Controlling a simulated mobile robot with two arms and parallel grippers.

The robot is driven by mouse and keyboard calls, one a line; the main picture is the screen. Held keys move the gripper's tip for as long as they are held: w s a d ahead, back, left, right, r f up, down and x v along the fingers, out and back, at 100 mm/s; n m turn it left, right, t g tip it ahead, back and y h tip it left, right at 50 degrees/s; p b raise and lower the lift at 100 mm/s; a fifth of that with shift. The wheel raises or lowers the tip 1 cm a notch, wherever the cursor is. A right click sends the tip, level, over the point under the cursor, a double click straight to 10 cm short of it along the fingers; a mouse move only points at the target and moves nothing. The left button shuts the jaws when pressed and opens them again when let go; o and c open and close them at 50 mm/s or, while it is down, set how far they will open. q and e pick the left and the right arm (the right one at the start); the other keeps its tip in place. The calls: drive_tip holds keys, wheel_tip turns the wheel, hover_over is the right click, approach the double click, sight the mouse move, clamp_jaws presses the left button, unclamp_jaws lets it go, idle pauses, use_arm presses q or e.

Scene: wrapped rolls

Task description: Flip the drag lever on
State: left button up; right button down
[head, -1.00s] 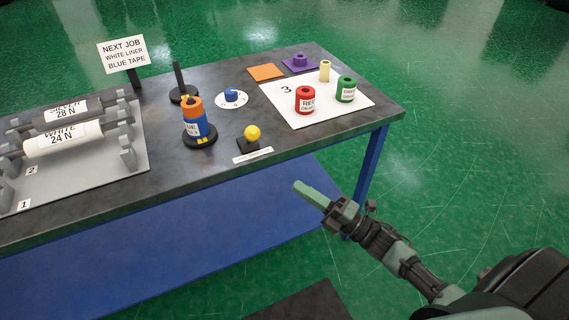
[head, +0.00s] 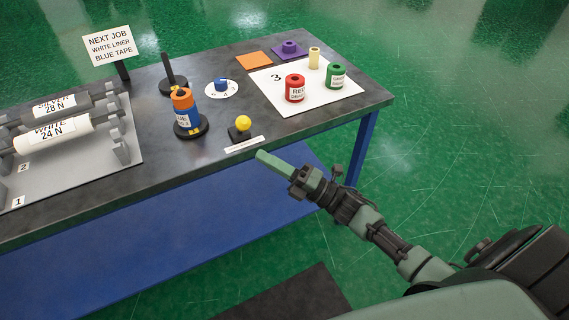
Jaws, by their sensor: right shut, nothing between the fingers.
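The drag lever (head: 242,125) appears as a yellow ball knob on a small black base near the table's front edge. A white label strip (head: 244,145) lies just in front of it; its print is too small to read. My right gripper (head: 261,155) is shut and empty. Its green fingers point up and left, and in the picture their tips show just below the label strip, apart from the knob. My left gripper is not in view.
A blue and orange roll stack (head: 182,118) stands on a black spindle base left of the knob. Behind is a blue dial (head: 221,87). Red (head: 294,90) and green (head: 335,76) rolls stand on a white mat (head: 300,103). White and silver rolls (head: 55,135) lie in a rack at left.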

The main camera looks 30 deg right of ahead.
sight(242, 127)
drive_tip(key=shift+w+a+r+p, duration=0.2)
drive_tip(key=shift+w+r, duration=0.2)
drive_tip(key=shift+w, duration=0.45)
drive_tip(key=shift+w+a+r+p, duration=0.1)
drive_tip(key=shift+w+r+p, duration=0.1)
drive_tip(key=shift+w+r, duration=0.45)
drive_tip(key=shift+w+a+r+p, duration=0.1)
drive_tip(key=shift+w+r+p, duration=0.1)
drive_tip(key=shift+w, duration=0.8)
